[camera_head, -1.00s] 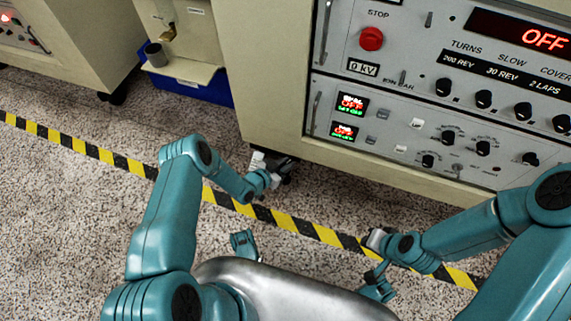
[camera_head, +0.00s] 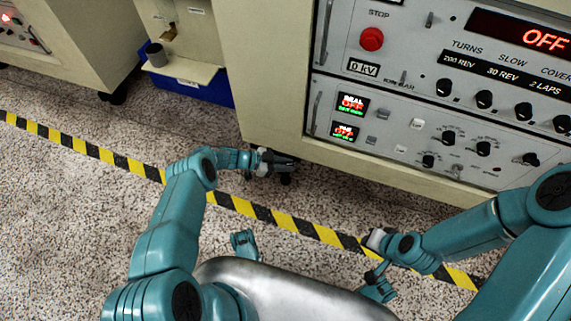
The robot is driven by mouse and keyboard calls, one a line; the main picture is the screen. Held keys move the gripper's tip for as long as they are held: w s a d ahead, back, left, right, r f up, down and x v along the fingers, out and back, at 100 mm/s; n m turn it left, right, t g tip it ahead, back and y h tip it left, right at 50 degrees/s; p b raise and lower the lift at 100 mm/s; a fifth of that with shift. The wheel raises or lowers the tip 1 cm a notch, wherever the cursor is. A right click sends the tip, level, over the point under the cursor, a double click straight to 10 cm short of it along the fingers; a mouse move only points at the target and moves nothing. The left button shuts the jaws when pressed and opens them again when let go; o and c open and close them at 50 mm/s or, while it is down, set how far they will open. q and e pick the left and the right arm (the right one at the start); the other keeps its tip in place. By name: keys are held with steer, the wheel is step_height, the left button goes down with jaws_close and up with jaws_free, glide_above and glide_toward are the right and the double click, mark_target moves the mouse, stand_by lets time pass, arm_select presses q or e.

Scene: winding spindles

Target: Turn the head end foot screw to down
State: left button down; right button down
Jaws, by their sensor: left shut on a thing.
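The head end foot screw (camera_head: 286,179) is a small dark foot under the near lower corner of the cream cabinet. Only its lower part shows below my gripper; the rest is hidden. My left gripper (camera_head: 284,162) reaches in from the left at that corner, its dark jaws pointing right and shut on the foot screw. How far the screw is turned cannot be seen. My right gripper (camera_head: 373,239) is over the floor by the striped tape, apart from the cabinet; its jaws are too small to read.
The cream cabinet (camera_head: 268,100) carries a control panel (camera_head: 400,130) with knobs and red OFF displays. A blue bin (camera_head: 200,85) stands left of it, near another cabinet (camera_head: 70,50). Yellow-black tape (camera_head: 240,207) crosses the speckled floor, which is clear at left.

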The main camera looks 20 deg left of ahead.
stand_by(0.6)
arm_select(q)
steer(key=c, duration=1.1)
jaws_free()
steer(key=v, duration=0.5)
steer(key=p+v, duration=0.1)
steer(key=v, duration=0.5)
steer(key=p+v, duration=0.1)
steer(key=v, duration=0.4)
steer(key=shift+w+a, duration=0.2)
steer(key=shift+a, duration=0.05)
arm_select(e)
steer(key=shift+s+a+r+g, duration=0.15)
steer(key=shift+s+r+g, duration=0.15)
steer(key=shift+s+r, duration=0.65)
steer(key=shift+w+r, duration=0.1)
steer(key=shift+w, duration=0.05)
